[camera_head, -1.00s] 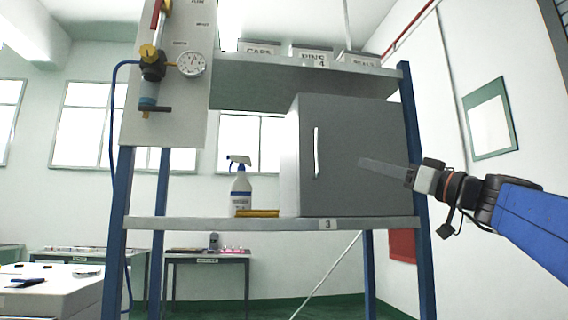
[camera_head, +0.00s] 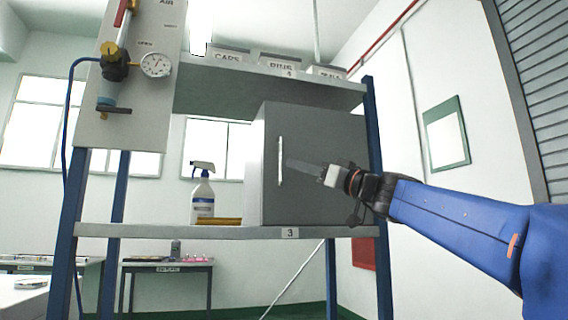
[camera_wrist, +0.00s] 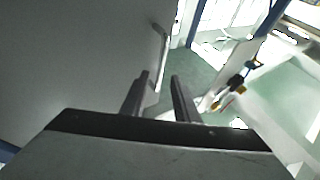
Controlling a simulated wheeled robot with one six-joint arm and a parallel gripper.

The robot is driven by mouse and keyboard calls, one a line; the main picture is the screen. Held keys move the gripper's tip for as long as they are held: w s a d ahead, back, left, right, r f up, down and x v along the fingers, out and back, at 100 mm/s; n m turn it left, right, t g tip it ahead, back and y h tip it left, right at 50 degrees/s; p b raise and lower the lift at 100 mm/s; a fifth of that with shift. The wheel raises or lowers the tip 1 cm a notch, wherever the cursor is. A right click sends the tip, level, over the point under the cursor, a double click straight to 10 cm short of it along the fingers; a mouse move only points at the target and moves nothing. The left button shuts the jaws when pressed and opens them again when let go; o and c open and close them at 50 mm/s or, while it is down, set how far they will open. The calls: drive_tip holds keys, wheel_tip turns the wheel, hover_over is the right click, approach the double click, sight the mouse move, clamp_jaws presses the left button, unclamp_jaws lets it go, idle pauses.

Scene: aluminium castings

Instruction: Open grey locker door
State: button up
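The grey locker (camera_head: 335,150) stands on the shelf with its door shut. A pale upright bar handle (camera_head: 280,160) is at the left edge of the door. My gripper (camera_head: 292,163) reaches in from the right, its fingertips close to the right of the handle in the head view. The handle (camera_wrist: 162,60) is just beyond the fingertips, with the door face (camera_wrist: 80,60) to the left. Whether a finger touches the door, I cannot tell.
A spray bottle (camera_head: 202,195) and a yellow item (camera_head: 218,221) stand left of the locker on the shelf (camera_head: 150,231). A gauge panel (camera_head: 140,80) is at upper left. Labelled bins (camera_head: 228,58) are on the top shelf. A blue post (camera_head: 376,190) is right of the locker.

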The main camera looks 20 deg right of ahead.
drive_tip(key=shift+x, duration=2.95)
clamp_jaws()
